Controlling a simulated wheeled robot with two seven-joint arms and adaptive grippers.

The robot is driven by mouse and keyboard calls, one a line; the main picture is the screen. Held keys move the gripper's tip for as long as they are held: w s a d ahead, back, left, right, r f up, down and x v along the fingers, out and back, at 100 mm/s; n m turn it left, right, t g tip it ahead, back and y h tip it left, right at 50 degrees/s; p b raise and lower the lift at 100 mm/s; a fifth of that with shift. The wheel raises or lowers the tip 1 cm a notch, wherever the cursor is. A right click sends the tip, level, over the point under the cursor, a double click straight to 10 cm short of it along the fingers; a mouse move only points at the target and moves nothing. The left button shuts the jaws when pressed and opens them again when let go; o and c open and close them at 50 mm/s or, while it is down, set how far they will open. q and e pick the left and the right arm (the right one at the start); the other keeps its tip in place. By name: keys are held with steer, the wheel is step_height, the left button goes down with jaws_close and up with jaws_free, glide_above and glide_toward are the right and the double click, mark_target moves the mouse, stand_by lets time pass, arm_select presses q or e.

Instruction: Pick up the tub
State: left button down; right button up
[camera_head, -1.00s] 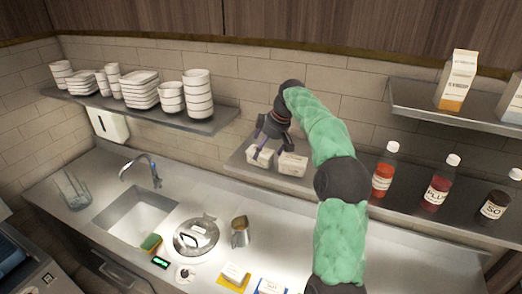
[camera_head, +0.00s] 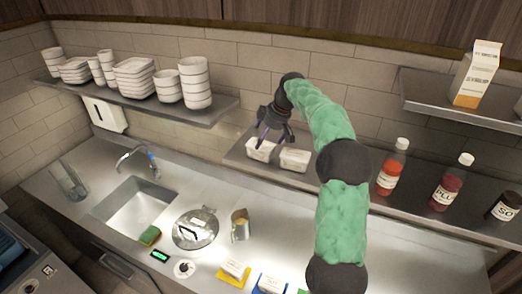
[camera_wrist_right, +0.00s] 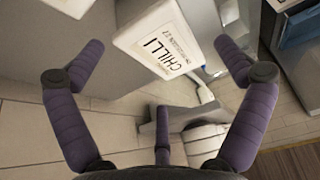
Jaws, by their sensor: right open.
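Two white tubs stand side by side on a low steel shelf against the tiled wall in the head view: a left tub (camera_head: 262,153) and a right tub (camera_head: 295,160). My right gripper (camera_head: 274,138) is open and empty, just above and behind the left tub. In the right wrist view, a white tub labelled CHILLI (camera_wrist_right: 165,40) lies ahead, between the spread purple fingers of the right gripper (camera_wrist_right: 157,60), apart from them. Which of the two tubs this is I cannot tell for certain. My left gripper is not in view.
The tub shelf (camera_head: 243,157) continues right with sauce bottles (camera_head: 391,170). A carton (camera_head: 476,75) stands on a higher shelf. Stacked white dishes (camera_head: 135,80) fill the left shelf. The counter below holds a sink (camera_head: 135,203), a round lid (camera_head: 195,229) and a metal jug (camera_head: 240,225).

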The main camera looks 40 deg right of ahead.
mark_target(263, 142)
steer(key=x, duration=0.3)
steer(key=shift+w+d+f+p, duration=0.1)
steer(key=shift+f+p, duration=0.2)
steer(key=shift+p, duration=0.05)
steer(key=shift+f, duration=0.25)
stand_by(0.4)
steer(key=c, duration=1.3)
steer(key=shift+r, duration=0.1)
steer(key=shift+c, duration=0.2)
